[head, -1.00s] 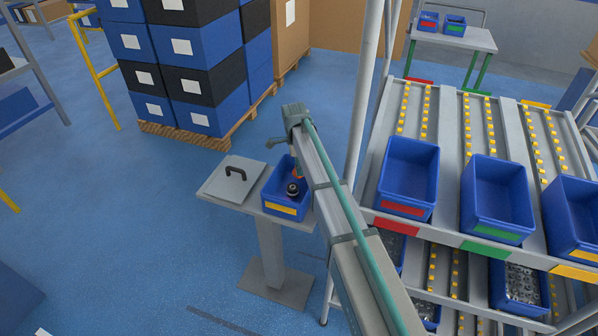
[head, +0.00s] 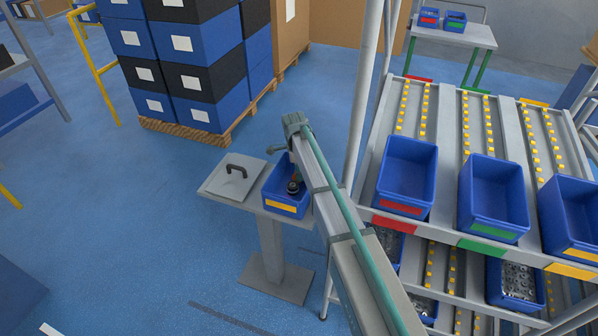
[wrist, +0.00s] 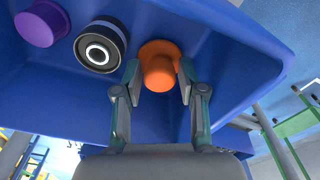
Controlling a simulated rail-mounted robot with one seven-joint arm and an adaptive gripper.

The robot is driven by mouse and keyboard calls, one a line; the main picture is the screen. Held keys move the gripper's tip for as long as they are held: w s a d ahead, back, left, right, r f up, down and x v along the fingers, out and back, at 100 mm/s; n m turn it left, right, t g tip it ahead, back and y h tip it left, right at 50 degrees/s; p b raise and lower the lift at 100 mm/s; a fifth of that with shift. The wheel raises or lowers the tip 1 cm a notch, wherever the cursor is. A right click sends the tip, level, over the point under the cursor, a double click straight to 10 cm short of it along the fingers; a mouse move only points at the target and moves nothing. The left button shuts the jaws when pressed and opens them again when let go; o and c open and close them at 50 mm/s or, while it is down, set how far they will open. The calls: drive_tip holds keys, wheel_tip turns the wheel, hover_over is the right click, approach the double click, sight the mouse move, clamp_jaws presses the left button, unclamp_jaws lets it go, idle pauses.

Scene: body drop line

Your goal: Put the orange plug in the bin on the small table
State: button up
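The orange plug (wrist: 159,70) is between the two fingers of my gripper (wrist: 160,82) in the wrist view. Plug and fingers are inside the blue bin with the yellow label (head: 281,207), which stands on the small pedestal table (head: 226,196). The bin floor under the plug is partly hidden.
A black ringed part (wrist: 100,46) and a purple plug (wrist: 41,24) lie in the same bin, left of the orange plug. A grey lid with a black handle (head: 236,171) is beside the bin. A sloped rack with blue bins (head: 406,175) stands close on the right.

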wheel_tip(320, 180, up, 12)
drive_tip(key=b, duration=0.4)
drive_tip(key=shift+a+r, duration=0.2)
drive_tip(key=shift+a, duration=0.25)
drive_tip(key=shift+s, duration=0.1)
